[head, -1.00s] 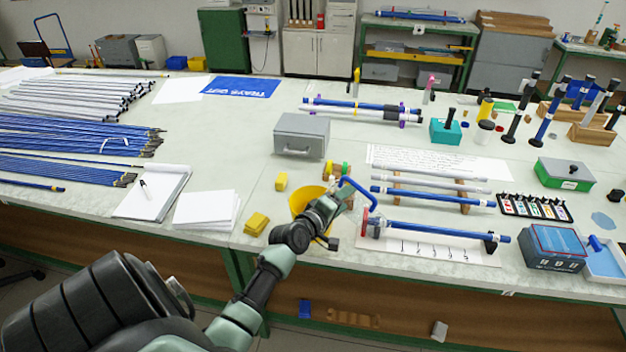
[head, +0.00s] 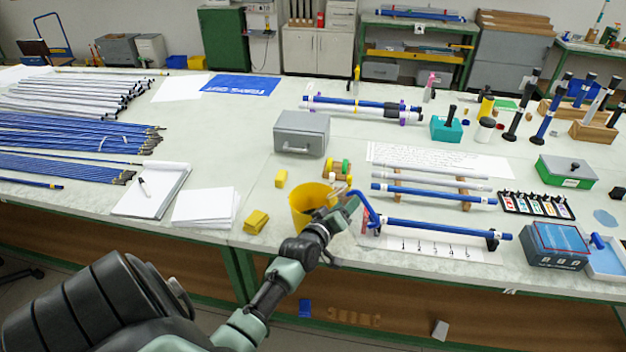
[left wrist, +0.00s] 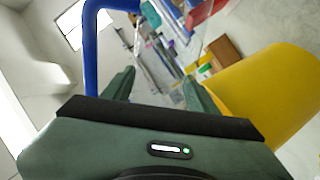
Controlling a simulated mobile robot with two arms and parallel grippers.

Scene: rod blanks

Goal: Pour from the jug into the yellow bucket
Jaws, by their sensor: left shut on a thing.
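The yellow bucket (head: 302,208) stands near the table's front edge, partly hidden by my left arm; its side also fills the right of the left wrist view (left wrist: 275,90). My left gripper (head: 350,203) is just right of the bucket, shut on the jug. The jug's blue handle (head: 368,210) sticks out to the right of the gripper, and it arches at the upper left of the left wrist view (left wrist: 91,45). The jug's body looks clear and is hard to make out, so its tilt and contents cannot be told. My right gripper is not in view.
Right of the jug, blue rods (head: 440,229) lie on supports over a numbered sheet. A grey box (head: 301,134) stands behind the bucket. Yellow blocks (head: 256,222) and white paper (head: 205,207) lie to its left.

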